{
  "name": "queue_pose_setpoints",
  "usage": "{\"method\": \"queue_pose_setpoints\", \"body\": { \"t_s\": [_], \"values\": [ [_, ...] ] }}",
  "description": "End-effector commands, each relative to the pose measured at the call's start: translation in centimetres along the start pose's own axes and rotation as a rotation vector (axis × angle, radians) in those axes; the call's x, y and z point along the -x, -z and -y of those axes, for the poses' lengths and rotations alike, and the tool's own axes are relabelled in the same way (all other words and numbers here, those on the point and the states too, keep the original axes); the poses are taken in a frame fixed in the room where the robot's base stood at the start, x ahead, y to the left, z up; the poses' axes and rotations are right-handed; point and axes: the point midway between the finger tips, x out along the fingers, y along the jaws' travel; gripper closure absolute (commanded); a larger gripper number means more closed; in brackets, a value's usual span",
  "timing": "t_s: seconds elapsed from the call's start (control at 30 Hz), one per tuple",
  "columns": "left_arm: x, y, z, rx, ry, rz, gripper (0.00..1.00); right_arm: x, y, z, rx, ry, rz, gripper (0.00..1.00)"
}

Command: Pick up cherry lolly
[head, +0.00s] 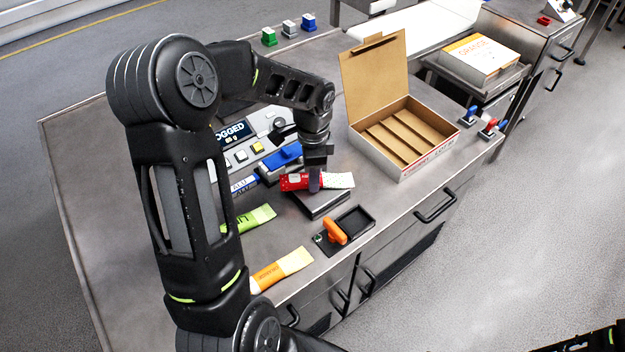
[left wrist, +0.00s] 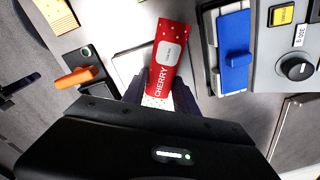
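The cherry lolly (head: 293,182) is a red packet with a pale dotted end. My left gripper (head: 315,183) is shut across it, pointing down. In the left wrist view the cherry lolly (left wrist: 168,62) runs between the two fingers (left wrist: 158,96), its label readable. It appears a little above the scale's small platform (head: 325,205), which shows below it. My right gripper is out of view.
A display (head: 233,132) reads LOGGED, 85 g. A green packet (head: 258,218) and an orange-yellow packet (head: 283,268) lie on the steel table. The open cardboard box (head: 437,157) has empty lanes.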

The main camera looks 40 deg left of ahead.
Motion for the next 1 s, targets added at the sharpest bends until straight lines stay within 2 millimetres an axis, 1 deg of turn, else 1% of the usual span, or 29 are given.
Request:
{"method": "queue_pose_setpoints", "body": {
  "t_s": [0.03, 0.3, 0.4, 0.77, 0.87, 0.97, 1.0],
  "values": [
    [0.0, 0.0, 0.0, 0.0, 0.0, 0.0, 0.72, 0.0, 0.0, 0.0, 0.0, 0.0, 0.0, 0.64],
    [0.0, 0.0, 0.0, 0.0, 0.0, 0.0, 0.94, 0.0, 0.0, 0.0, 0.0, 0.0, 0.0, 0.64],
    [0.0, 0.0, 0.0, 0.0, 0.0, 0.0, 1.0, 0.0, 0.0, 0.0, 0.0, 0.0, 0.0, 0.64],
    [0.2, 0.0, 0.1, 0.0, 0.001, -0.001, 1.0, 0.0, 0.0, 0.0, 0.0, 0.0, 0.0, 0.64],
    [0.9, 0.0, 0.1, 0.001, 0.004, -0.002, 1.0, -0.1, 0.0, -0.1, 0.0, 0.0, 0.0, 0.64],
    [2.2, 0.1, 0.2, 0.0, 0.004, -0.002, 1.0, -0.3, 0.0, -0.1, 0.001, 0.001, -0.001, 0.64],
    [2.9, 0.0, 0.2, 0.0, 0.006, -0.003, 1.0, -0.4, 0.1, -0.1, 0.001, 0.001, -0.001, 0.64]
  ]
}}
